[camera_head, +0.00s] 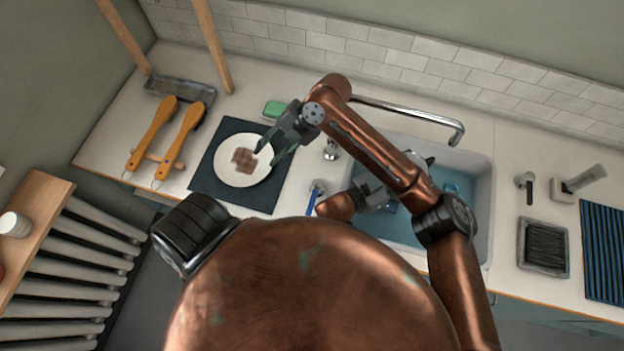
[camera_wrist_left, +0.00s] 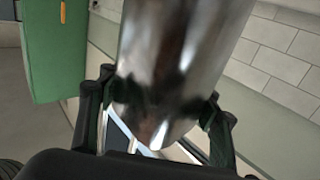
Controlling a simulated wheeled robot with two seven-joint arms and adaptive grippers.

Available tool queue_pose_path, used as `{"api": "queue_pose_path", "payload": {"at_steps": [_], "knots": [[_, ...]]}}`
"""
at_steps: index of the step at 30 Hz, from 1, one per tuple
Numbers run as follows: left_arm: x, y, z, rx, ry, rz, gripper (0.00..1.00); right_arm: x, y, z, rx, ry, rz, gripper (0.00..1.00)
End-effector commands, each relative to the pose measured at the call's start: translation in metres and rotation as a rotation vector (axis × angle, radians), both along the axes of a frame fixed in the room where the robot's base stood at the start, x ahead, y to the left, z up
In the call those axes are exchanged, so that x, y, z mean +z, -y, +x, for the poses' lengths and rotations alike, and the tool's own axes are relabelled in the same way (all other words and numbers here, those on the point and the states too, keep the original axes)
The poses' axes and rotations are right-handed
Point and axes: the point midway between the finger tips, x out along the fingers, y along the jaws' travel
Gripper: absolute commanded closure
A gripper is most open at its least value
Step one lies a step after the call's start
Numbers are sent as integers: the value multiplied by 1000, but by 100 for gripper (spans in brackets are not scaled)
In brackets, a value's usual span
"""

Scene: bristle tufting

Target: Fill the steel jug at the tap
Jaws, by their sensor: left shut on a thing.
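The steel jug (camera_wrist_left: 180,65) fills the middle of the left wrist view as a shiny metal cylinder. My left gripper (camera_wrist_left: 160,115) is shut on it, with a finger on each side. In the head view my left gripper (camera_head: 385,193) is over the sink (camera_head: 484,215); my right arm hides most of the jug there. The chrome tap spout (camera_head: 415,113) reaches over the sink's back edge. My right gripper (camera_head: 278,143) looks open and empty beside the white plate (camera_head: 232,178). I cannot see any water running.
The plate holds a brown piece and lies on a dark mat (camera_head: 215,150). A green sponge (camera_head: 276,109) is behind it. Two wooden-handled brushes (camera_head: 178,142) lie at left. A bristle tray (camera_head: 543,246) and blue ribbed mat (camera_head: 605,250) are at right. A tiled wall bounds the back.

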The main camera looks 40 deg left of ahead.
Motion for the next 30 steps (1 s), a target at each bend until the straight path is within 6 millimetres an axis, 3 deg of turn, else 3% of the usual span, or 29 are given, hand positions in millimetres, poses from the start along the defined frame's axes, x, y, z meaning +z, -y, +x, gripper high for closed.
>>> {"api": "queue_pose_path", "payload": {"at_steps": [1, 3, 6, 9, 13, 24, 30], "knots": [[1, 0, 0, 0, 3, -1, 92, -22, 25, 5, 44, 47, -110, 70], [1, 0, 0, 0, 3, -1, 92, -44, 58, 11, 99, 96, -249, 70], [1, 0, 0, 0, 3, -1, 92, -62, 97, 22, 150, 141, -398, 70], [1, 0, 0, 0, 3, -1, 92, -70, 121, 30, 178, 165, -487, 70], [1, 0, 0, 0, 3, -1, 92, -79, 134, 32, 189, 175, -530, 70], [1, 0, 0, 0, 3, -1, 92, -128, 141, 13, 188, 173, -529, 70], [1, 0, 0, 0, 3, -1, 92, -141, 143, 8, 189, 174, -527, 70]]}}
